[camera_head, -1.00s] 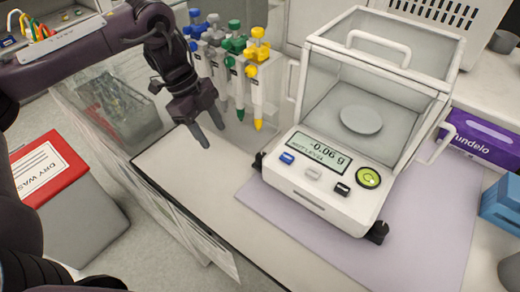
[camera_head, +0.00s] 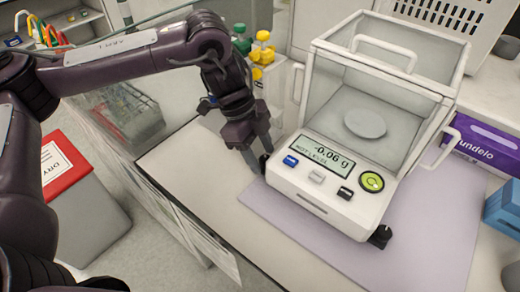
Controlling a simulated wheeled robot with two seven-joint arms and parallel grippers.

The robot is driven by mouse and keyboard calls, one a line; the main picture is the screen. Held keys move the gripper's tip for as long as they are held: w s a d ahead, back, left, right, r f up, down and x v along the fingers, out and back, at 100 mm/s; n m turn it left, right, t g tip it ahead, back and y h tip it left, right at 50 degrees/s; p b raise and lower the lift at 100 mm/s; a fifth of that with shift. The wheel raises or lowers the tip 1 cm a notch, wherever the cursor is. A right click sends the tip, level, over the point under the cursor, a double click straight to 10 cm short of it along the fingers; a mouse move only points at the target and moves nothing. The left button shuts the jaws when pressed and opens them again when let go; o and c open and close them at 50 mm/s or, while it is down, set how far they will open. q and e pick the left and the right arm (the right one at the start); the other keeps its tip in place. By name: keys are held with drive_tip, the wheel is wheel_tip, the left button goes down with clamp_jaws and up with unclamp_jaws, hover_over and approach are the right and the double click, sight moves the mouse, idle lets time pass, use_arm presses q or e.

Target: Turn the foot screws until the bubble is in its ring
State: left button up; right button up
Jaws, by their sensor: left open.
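The white balance (camera_head: 320,200) stands on a lilac mat (camera_head: 420,250) and has a glass draft shield. Its display (camera_head: 321,155) reads -0.06 g with a line that looks like "NOT LEVEL". A round yellow-green level (camera_head: 372,182) sits at the right of its front panel; the bubble's exact place is too small to tell. A black foot screw (camera_head: 380,237) shows at the front right corner. The left foot screw (camera_head: 264,163) is partly hidden by my left gripper (camera_head: 259,159), which is open with its fingers down close beside it. I cannot tell if they touch. My right gripper is out of view.
A purple box (camera_head: 488,145) and a blue box (camera_head: 504,206) stand to the right. A red-topped bin (camera_head: 62,165) is at the left. The bench is clear left of the mat.

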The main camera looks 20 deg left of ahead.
use_arm(q)
drive_tip(key=c, duration=1)
drive_tip(key=shift+o, duration=0.2)
drive_tip(key=shift+s+n+t+p, duration=0.1)
drive_tip(key=shift+n+t+p, duration=0.25)
drive_tip(key=shift+n, duration=0.35)
drive_tip(key=o, duration=1)
drive_tip(key=shift+c, duration=0.2)
drive_tip(key=v, duration=0.7)
drive_tip(key=shift+a+r+p, duration=0.2)
drive_tip(key=shift+r+p, duration=0.1)
drive_tip(key=shift+r, duration=0.05)
